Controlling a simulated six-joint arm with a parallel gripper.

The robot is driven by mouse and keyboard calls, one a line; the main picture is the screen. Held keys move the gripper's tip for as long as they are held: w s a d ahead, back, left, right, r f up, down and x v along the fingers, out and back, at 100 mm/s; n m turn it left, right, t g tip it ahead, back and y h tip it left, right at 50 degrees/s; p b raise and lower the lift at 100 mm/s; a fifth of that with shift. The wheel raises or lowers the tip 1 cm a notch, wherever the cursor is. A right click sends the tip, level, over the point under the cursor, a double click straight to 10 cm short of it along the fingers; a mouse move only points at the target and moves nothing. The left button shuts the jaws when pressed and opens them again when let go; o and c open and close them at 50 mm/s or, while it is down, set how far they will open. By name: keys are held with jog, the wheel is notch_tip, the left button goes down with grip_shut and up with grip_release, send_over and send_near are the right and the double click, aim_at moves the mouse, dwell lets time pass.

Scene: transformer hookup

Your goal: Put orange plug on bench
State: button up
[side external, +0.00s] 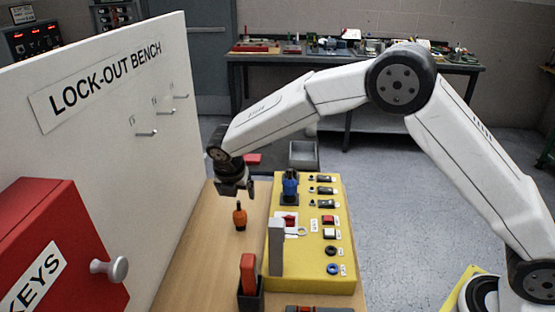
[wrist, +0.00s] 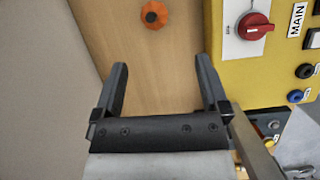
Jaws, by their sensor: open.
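The orange plug (side external: 240,217) stands upright on the wooden bench (side external: 200,268), left of the yellow panel, with a dark tip on top. In the wrist view the orange plug (wrist: 154,14) is seen from above at the top, beyond my fingertips and touching neither. My gripper (side external: 236,190) is above the bench near the plug in the side view. In the wrist view my gripper (wrist: 161,72) has its two fingers spread with only bare wood between them.
The yellow panel (side external: 338,218) carries a blue plug (side external: 290,185), a red switch (wrist: 254,26) and several buttons. A grey upright bar (side external: 276,247) and a red-handled item (side external: 248,274) stand nearby. The white LOCK-OUT BENCH board (side external: 100,150) and red KEYS box (side external: 60,240) border the left.

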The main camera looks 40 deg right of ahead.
jog(key=s+d+m+y, duration=0.1)
jog(key=s+d+m, duration=0.3)
jog(key=s+m, duration=0.4)
jog(key=s+d+m+y, duration=0.1)
jog(key=s+d+m, duration=0.4)
jog(key=s+m, duration=0.4)
jog(key=s+d+r+m+y, duration=0.1)
jog(key=s+d+m, duration=0.3)
jog(key=s+m, duration=0.5)
jog(key=shift+s+d, duration=0.15)
jog(key=shift+s, duration=0.4)
